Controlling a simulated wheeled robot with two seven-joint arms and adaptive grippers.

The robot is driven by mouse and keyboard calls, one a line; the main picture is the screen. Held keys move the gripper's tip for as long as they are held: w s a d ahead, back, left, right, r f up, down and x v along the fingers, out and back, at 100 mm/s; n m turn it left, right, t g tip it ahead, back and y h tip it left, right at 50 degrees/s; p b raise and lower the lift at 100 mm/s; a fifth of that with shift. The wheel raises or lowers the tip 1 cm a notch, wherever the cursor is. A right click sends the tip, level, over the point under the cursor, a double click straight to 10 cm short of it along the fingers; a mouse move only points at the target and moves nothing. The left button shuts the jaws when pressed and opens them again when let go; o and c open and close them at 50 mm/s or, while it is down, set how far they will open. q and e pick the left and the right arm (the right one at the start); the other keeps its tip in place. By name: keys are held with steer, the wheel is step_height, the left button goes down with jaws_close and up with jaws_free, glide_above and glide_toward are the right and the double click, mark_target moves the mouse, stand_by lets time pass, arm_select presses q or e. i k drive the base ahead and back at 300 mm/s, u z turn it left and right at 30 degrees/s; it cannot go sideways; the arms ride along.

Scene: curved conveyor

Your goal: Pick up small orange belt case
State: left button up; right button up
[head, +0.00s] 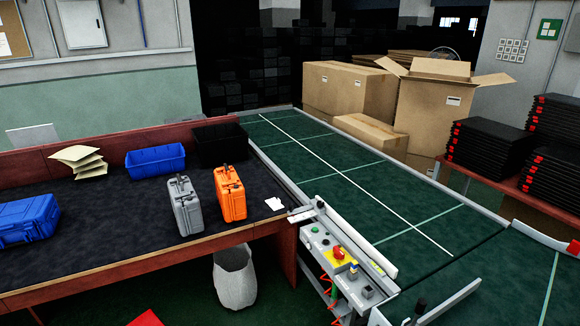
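An orange case (230,194) with a black handle stands upright on the dark top of the table, near its right end. It is on the table, not on the conveyor belt. A grey case (185,207) of similar size stands upright just left of it, with its black handle up. The green conveyor belt (345,185) to the right shows no case on its visible part. Neither of my grippers can be made out in this view.
A blue case (27,220) lies at the table's left end. A blue bin (155,161), a black bin (220,144) and stacked papers (80,160) line the back. A control panel (340,255) stands beside the belt. Cardboard boxes (350,90) stand behind it.

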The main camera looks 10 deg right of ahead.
mark_target(230, 192)
steer(key=z, duration=0.1)
steer(key=i, duration=0.75)
steer(key=u, duration=0.55)
steer(key=i, duration=0.95)
steer(key=u, duration=0.55)
